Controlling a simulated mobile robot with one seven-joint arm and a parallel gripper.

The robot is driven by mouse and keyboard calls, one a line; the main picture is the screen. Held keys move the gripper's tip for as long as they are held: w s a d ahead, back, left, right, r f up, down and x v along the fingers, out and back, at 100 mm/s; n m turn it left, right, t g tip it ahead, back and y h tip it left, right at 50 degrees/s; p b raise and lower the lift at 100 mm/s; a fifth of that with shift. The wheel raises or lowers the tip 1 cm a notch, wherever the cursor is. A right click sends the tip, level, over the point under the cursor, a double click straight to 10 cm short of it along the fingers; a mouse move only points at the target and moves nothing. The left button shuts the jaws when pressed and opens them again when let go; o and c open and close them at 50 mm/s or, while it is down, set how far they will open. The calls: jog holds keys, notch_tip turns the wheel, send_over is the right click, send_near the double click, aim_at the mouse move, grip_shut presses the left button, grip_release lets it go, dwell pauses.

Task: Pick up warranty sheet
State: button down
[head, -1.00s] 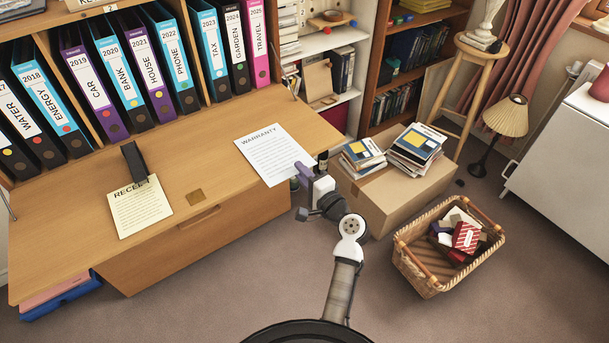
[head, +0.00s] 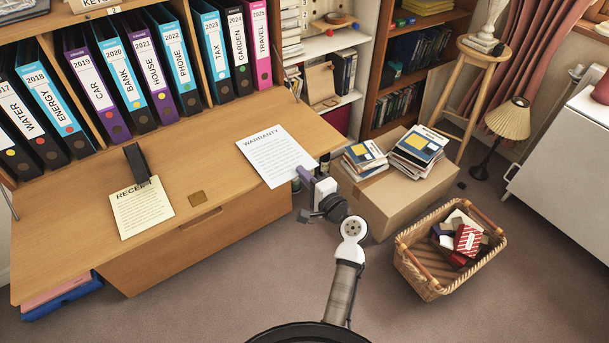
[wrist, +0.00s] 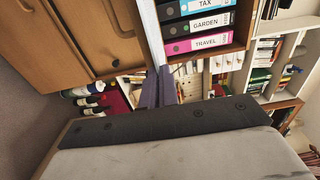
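The warranty sheet (head: 270,153) is white with printed lines. It lies flat on the desk top near the front right edge, its near side at or slightly past that edge. My gripper (head: 305,173), with purple fingers, is at the sheet's near right side, by the desk edge. In the wrist view the two purple fingers (wrist: 158,92) are close together, with a thin pale strip seen edge-on running toward them. I cannot tell whether they touch or pinch the sheet.
The desk (head: 225,165) also bears a yellow receipt (head: 140,210) under a dark clip and a row of binders (head: 132,80). A cardboard box (head: 395,197) with books stands right of my gripper. A wicker basket (head: 425,275) is on the floor. Floor in front is clear.

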jog(key=shift+r, duration=0.1)
jog(key=v, duration=0.6)
jog(key=shift+r, duration=0.15)
dwell(0.7)
